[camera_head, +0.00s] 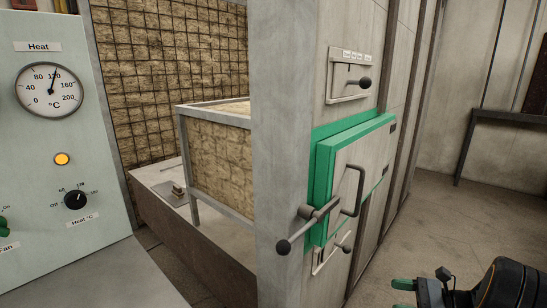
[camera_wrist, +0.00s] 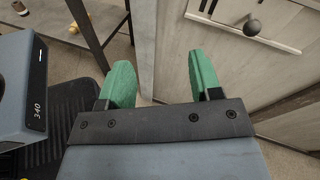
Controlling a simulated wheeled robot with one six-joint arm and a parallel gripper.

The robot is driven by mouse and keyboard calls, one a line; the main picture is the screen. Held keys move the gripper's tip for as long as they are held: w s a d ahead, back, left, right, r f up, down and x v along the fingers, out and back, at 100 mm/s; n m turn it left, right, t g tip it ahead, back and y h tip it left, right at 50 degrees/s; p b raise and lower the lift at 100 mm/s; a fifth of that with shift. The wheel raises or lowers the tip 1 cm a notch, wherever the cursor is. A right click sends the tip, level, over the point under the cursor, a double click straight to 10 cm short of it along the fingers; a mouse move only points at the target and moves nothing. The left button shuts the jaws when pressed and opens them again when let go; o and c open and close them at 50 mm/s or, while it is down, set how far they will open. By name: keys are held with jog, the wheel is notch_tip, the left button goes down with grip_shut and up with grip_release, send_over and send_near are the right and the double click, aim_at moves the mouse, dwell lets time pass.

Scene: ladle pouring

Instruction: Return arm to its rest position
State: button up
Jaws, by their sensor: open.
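My gripper (camera_wrist: 162,82) is open and empty in the wrist view, its two green fingers spread apart over the floor and the edge of a grey panelled wall. In the head view, part of my gripper (camera_head: 405,285) shows at the lower right, with a green finger pointing left. It is apart from the green-framed door (camera_head: 345,175) on the grey cabinet. That door looks shut.
A control panel (camera_head: 60,130) with a heat dial (camera_head: 49,90) stands at the left. A slider plate with a black knob (camera_head: 365,83) is above the door; a ball-knob handle (camera_wrist: 252,27) shows in the wrist view. A dark table (camera_head: 500,117) stands at the back right. The floor (camera_head: 440,195) between is free.

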jog(key=s+a+r+n+h+p, duration=0.3)
jog(key=a+r+n+h+p, duration=0.2)
jog(key=r+p, duration=0.3)
jog(key=s+a+r+n+g+h+p, duration=0.1)
jog(key=s+a+r+n+h+p, duration=0.3)
jog(key=r+n+p, duration=0.4)
jog(key=s+a+r+n+g+h+p, duration=0.1)
jog(key=s+a+r+n+h+p, duration=0.3)
jog(key=r+p, duration=0.5)
jog(key=a+r+n+h, duration=0.2)
jog(key=a+r, duration=0.1)
jog(key=r, duration=0.4)
jog(key=shift+s+a+r+n+p, duration=0.2)
jog(key=shift+a+n+p, duration=0.05)
jog(key=shift+n+p, duration=0.1)
